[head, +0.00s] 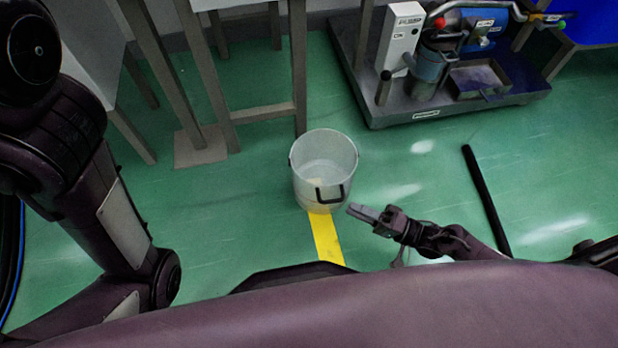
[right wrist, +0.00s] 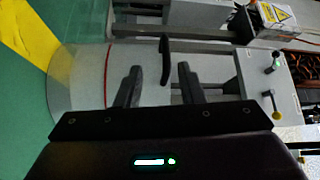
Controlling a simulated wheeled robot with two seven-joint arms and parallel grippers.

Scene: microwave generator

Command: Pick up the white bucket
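The white bucket (head: 322,165) stands upright on the green floor near the middle of the head view, over the end of a yellow stripe. Its black handle (head: 330,193) is on the side toward me. My right gripper (head: 360,211) is just right of the bucket, near the handle. In the right wrist view the bucket (right wrist: 80,82) lies sideways in the picture. The handle (right wrist: 165,60) shows between and beyond the two fingertips of the right gripper (right wrist: 160,72), which are apart with nothing between them. My left arm is at the left; its gripper is out of view.
A grey platform (head: 480,110) with a machine stands at the back right. Table legs (head: 210,75) rise behind the bucket at the left. A black bar (head: 486,200) lies on the floor at the right. The floor (head: 240,215) left of the bucket is clear.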

